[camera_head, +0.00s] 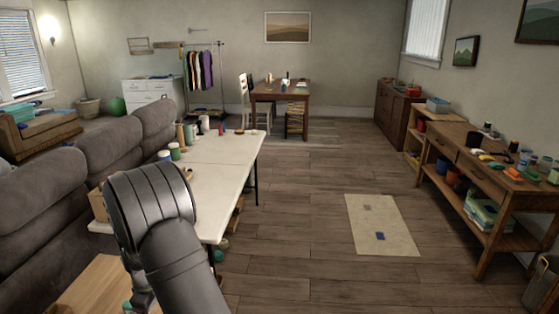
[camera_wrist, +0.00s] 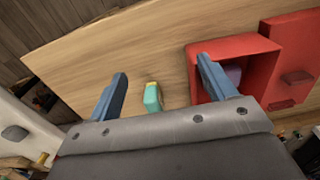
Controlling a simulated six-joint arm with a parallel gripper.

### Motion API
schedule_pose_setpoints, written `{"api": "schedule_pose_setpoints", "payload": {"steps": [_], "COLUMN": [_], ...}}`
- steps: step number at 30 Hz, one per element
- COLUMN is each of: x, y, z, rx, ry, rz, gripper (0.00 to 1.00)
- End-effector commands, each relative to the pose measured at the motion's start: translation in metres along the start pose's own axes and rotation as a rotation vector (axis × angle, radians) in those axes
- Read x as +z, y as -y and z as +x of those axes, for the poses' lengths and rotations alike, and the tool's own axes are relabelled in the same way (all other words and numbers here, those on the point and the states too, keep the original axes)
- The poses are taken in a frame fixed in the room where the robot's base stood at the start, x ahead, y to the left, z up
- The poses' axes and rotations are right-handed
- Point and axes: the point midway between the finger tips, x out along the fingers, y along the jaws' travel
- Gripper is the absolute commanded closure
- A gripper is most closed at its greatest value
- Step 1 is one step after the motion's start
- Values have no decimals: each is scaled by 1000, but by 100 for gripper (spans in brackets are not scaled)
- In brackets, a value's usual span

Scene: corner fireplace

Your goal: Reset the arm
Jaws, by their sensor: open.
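My gripper (camera_wrist: 162,92) shows in the wrist view with its two blue-grey fingers spread wide and nothing held between them. Below it is a wooden surface (camera_wrist: 130,55). A small teal and yellow object (camera_wrist: 152,97) stands on that surface between the fingers as seen from the wrist, apart from both. A red open box (camera_wrist: 204,50) lies to the right, with the right finger over its opening. A purple object (camera_wrist: 233,73) is inside the box. In the head view my arm reaches down at the lower left and my gripper is hidden.
A red piece (camera_wrist: 292,75) adjoins the box on the right. In the head view a white table (camera_head: 215,150) with several bottles stands beside a grey sofa (camera_head: 100,150). A wooden tabletop (camera_head: 97,287) is at lower left. A cluttered bench (camera_head: 495,165) stands right; the middle floor is mostly free.

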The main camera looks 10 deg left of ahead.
Motion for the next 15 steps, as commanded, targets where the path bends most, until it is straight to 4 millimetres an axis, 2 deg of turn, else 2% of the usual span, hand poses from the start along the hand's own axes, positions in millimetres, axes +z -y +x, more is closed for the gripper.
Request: {"api": "schedule_pose_setpoints", "payload": {"steps": [6,15], "x": [36,87], "y": [-28,-60], "z": [-4,-8], "rx": [0,0], "ry": [0,0], "rz": [-5,-18], "gripper": [23,23]}}
